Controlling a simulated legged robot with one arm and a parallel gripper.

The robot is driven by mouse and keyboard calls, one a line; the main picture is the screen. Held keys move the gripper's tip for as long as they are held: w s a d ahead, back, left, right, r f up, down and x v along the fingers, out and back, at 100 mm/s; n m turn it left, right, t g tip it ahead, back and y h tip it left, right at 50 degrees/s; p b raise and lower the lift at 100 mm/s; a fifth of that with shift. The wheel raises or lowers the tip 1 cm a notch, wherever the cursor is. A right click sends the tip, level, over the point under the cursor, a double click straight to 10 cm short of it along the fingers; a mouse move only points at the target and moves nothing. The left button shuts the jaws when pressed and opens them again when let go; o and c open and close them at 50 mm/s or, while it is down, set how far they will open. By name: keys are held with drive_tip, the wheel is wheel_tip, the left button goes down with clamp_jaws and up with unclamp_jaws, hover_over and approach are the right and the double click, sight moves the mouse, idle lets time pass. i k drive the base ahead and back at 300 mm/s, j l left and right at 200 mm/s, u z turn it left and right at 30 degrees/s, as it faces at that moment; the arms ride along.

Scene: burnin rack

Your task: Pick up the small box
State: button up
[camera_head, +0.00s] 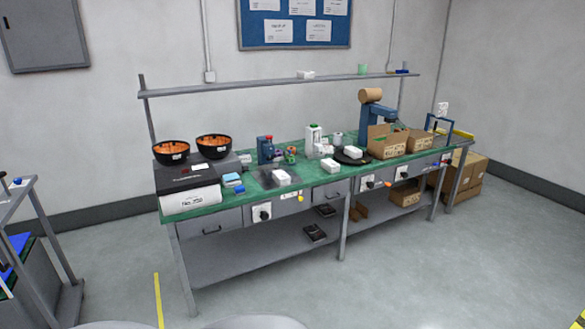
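Several boxes could be the small box; I cannot tell which one is meant. Two open cardboard boxes, a left one (387,148) and a right one (420,142), stand at the bench's right end. My gripper is not in view.
The workbench (200,211) has drawers and a lower shelf. Two black bowls (213,147) with orange contents stand at its left. A metal cart (35,250) is at the far left. Cartons (468,175) stand beyond the right end. The floor (420,270) in front is clear.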

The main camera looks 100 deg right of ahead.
sight(332, 166)
drive_tip(key=z, duration=3.75)
drive_tip(key=i+z, duration=0.1)
drive_tip(key=i, duration=0.55)
drive_tip(key=i+z, duration=0.1)
drive_tip(key=i, duration=0.5)
drive_tip(key=i+j+z, duration=0.1)
drive_tip(key=i, duration=0.5)
drive_tip(key=i+j+z, duration=0.1)
drive_tip(key=i, duration=0.55)
drive_tip(key=i+j+z, duration=0.15)
drive_tip(key=i, duration=0.45)
drive_tip(key=j, duration=0.1)
